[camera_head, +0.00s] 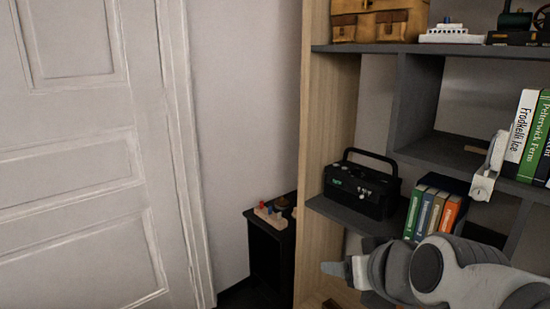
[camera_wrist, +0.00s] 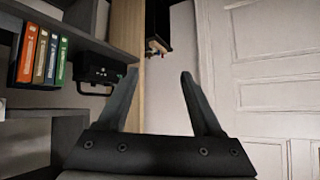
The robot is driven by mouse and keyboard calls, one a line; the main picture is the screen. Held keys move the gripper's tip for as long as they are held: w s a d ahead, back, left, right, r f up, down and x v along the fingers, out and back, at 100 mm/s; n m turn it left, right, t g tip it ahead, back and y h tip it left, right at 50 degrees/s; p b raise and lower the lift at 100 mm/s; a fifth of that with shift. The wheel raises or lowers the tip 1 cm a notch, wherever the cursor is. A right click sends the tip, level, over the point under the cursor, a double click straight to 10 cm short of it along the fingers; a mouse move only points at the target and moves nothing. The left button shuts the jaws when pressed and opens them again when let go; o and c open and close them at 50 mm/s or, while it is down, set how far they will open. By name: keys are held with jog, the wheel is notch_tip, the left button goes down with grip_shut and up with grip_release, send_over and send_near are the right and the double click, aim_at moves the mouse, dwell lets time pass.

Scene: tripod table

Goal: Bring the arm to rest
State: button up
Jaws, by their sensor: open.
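My arm (camera_head: 425,270) reaches in from the lower right in the head view, in front of the shelf unit. Its pale grey links are bent, and its end points left. My gripper (camera_wrist: 158,75) shows in the wrist view with its two dark fingers spread apart and nothing between them. In the head view only a grey tip of it shows at the left end of the arm. The wrist view looks upside down.
A wooden shelf unit (camera_head: 325,120) holds a black radio (camera_head: 360,190), several books (camera_head: 432,212) and a brown case (camera_head: 380,22). A low black cabinet (camera_head: 270,262) stands left of it. A white door (camera_head: 80,150) is at left.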

jog(key=s+d+f+m+g+h+p, duration=0.15)
jog(key=s+g, duration=0.25)
jog(key=s, duration=0.6)
notch_tip(320, 180, up, 24)
jog(key=p, duration=2.4)
jog(key=shift+d, duration=0.3)
jog(key=shift+w+n+h, duration=0.1)
jog(key=shift+n+h, duration=0.15)
